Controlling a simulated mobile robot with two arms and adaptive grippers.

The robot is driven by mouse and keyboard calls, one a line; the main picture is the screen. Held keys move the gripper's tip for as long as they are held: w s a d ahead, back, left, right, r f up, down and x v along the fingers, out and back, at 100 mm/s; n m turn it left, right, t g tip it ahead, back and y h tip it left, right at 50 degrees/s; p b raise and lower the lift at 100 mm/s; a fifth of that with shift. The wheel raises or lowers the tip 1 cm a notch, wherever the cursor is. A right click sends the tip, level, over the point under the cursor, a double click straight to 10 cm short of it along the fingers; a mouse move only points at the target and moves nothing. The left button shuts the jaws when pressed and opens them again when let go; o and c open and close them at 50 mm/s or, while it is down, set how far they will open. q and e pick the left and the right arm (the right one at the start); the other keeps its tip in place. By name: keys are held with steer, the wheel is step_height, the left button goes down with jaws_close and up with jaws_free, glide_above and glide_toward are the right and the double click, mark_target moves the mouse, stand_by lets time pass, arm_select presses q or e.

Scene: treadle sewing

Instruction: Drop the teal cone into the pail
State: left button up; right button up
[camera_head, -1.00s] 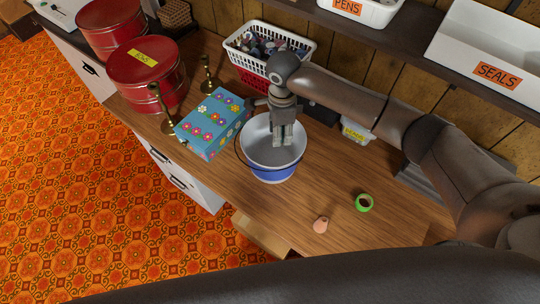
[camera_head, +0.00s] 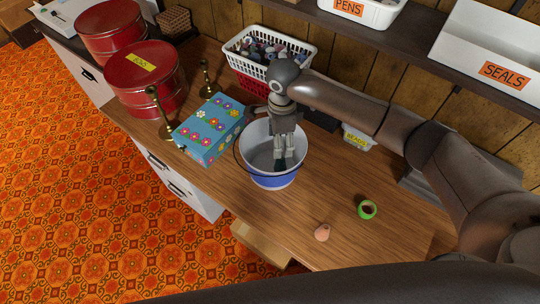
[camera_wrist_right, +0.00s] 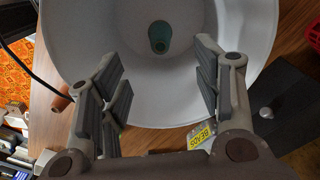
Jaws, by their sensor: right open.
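The teal cone (camera_wrist_right: 158,37) lies inside the pail, against its white inner surface, in the right wrist view. In the head view it is a dark green patch (camera_head: 283,163) below my fingers. The pail (camera_head: 272,181) is white inside with a blue band outside and stands on the wooden counter. My right gripper (camera_head: 284,151) points down into the pail's mouth. Its fingers are spread apart and empty in the wrist view (camera_wrist_right: 163,85), with the cone apart from them. My left gripper is not in view.
A flowered blue box (camera_head: 210,130) sits left of the pail, beside brass candlesticks (camera_head: 158,108). A white basket (camera_head: 268,52) stands behind. A green ring (camera_head: 367,210) and a terracotta cone (camera_head: 322,232) lie on the clear counter at right.

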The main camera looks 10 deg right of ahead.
step_height(320, 180, up, 12)
stand_by(0.5)
stand_by(0.4)
